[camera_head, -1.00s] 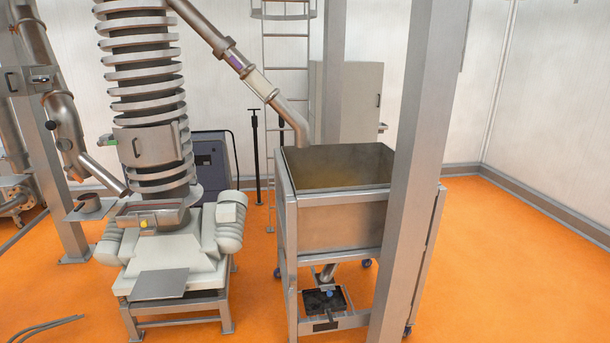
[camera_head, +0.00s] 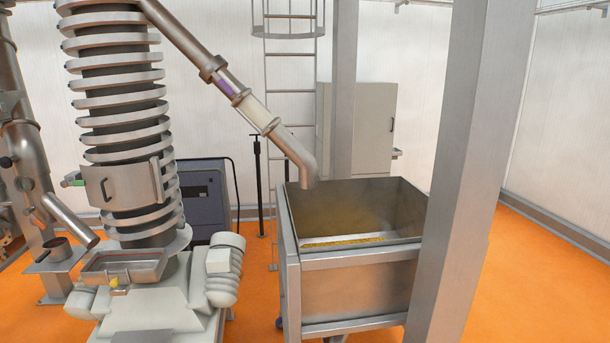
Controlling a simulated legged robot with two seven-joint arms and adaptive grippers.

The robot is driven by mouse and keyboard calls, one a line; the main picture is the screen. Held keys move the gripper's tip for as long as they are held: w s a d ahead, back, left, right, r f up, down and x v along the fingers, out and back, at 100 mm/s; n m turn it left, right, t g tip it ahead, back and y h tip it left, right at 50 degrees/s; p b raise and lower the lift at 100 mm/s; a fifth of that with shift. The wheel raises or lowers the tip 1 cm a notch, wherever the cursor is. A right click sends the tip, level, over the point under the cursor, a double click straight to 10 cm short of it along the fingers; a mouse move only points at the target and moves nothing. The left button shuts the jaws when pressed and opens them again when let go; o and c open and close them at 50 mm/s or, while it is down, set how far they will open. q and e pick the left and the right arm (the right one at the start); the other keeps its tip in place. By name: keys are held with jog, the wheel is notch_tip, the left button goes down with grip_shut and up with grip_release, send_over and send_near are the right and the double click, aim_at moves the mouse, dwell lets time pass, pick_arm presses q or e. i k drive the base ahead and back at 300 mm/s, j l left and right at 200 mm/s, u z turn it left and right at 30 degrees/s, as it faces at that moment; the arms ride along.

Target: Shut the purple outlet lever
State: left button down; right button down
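A small purple part (camera_head: 226,86), which looks like the outlet lever, sits on the slanting metal outlet pipe (camera_head: 190,45) in the upper middle of the head view. Whether it is open or shut is too small to tell. The pipe comes down from the spiral tower (camera_head: 118,110) and ends above the open metal bin (camera_head: 345,292). Yellowish material (camera_head: 345,243) lies inside the bin. Neither of my grippers is in view.
A thick grey post (camera_head: 470,170) stands close on the right, partly in front of the bin. A ladder (camera_head: 290,95) and grey cabinet (camera_head: 358,125) stand behind. The white machine base (camera_head: 165,300) is at lower left. Orange floor is open at far right (camera_head: 540,285).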

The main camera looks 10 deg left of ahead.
aim_at(210, 70)
jog(key=i+j+z, duration=0.25)
jog(key=i+j, duration=0.2)
jog(key=i+j+z, duration=0.15)
jog(key=j, duration=0.25)
jog(key=i+j+z, duration=0.25)
jog(key=j, duration=0.4)
jog(key=i+j+z, duration=0.25)
jog(key=i+j, duration=0.15)
jog(key=j, duration=0.35)
